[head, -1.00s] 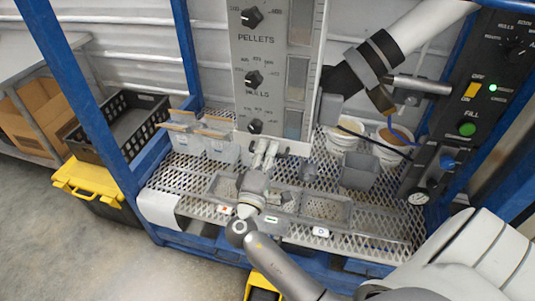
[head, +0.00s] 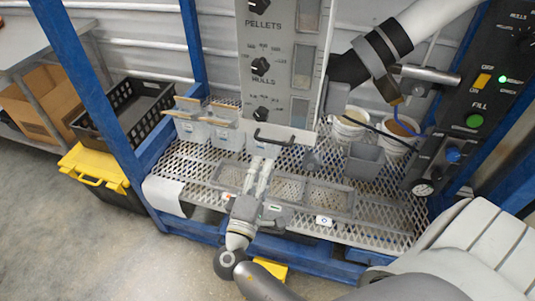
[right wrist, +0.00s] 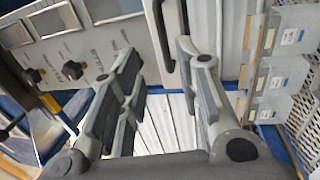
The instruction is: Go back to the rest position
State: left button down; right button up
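My right gripper (head: 262,163) reaches up from the bottom of the head view, over the front of the mesh shelf, just below the hopper's lower edge. In the right wrist view its two fingers (right wrist: 155,58) stand apart with nothing held between them. The black handle (head: 275,141) at the bottom of the grey hopper panel (head: 281,60) is free in the head view. The handle also shows beyond the fingertips in the right wrist view (right wrist: 168,70). My left gripper is not seen.
Clear bins (head: 190,130) stand on the mesh shelf (head: 385,212) left of the gripper. A grey cup (head: 364,161) and white buckets (head: 345,130) stand to the right. Blue frame posts (head: 85,95) flank the shelf. A black crate (head: 125,115) sits at far left.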

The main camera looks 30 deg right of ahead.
jog(key=shift+v, duration=1)
jog(key=s+a+f+n+g+y, duration=0.1)
jog(key=s+f+g+y, duration=0.15)
jog(key=f, duration=0.85)
jog(key=s+f+n+g+y, duration=0.15)
jog(key=f+y, duration=0.25)
jog(key=f, duration=0.8)
jog(key=s+a+f+n+g+y, duration=0.1)
jog(key=s+f+y, duration=0.2)
jog(key=f, duration=0.8)
jog(key=s+f+m+g+y, duration=0.2)
jog(key=s+f, duration=0.4)
jog(key=s, duration=0.4)
jog(key=s+d+f+m+g+y, duration=0.1)
jog(key=s+f+m+g+y, duration=0.1)
jog(key=s+f+m, duration=0.2)
jog(key=s+f+m+g+y, duration=0.2)
jog(key=s+f, duration=0.8)
jog(key=s, duration=0.6)
jog(key=shift+d+f+m+g, duration=0.2)
jog(key=shift+d+m+g, duration=0.1)
jog(key=shift+m+g, duration=0.25)
